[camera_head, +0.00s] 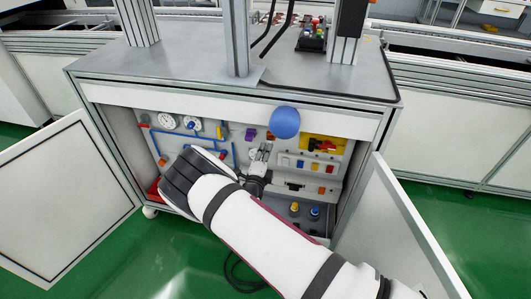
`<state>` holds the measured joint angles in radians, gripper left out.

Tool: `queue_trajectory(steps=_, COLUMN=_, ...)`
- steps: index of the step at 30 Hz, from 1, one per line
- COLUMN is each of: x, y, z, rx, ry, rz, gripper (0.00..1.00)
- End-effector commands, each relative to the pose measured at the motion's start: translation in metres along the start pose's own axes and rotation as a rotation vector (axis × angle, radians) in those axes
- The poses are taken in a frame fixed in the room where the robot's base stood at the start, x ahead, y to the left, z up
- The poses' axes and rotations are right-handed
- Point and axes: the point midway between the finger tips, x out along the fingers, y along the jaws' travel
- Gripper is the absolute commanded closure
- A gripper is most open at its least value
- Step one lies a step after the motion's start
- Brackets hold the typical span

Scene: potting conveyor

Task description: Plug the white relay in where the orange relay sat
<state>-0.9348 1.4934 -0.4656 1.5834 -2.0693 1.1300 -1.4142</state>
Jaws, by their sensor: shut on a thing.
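My gripper (264,151) reaches into the open cabinet, in front of its back panel. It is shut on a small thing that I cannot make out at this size. Just right of it is a row of small relay-like blocks (300,164) on the panel, some white, blue and orange. I cannot tell which block is the white relay. My gripper and wrist hide part of the panel.
A blue ball (285,122) shows at the cabinet's top edge, close above my gripper. The left door (62,185) and right door (412,235) stand open. A yellow panel (323,147), blue pipes and gauges (166,120) line the back. Yellow and blue knobs (315,212) stand lower right.

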Motion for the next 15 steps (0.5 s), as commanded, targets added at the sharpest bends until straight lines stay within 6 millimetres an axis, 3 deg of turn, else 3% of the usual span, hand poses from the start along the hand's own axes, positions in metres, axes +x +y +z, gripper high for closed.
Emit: queue_trajectory(steps=15, x=0.011, y=0.0, z=0.0, rx=0.0, ry=0.0, rz=-0.001, gripper=1.0)
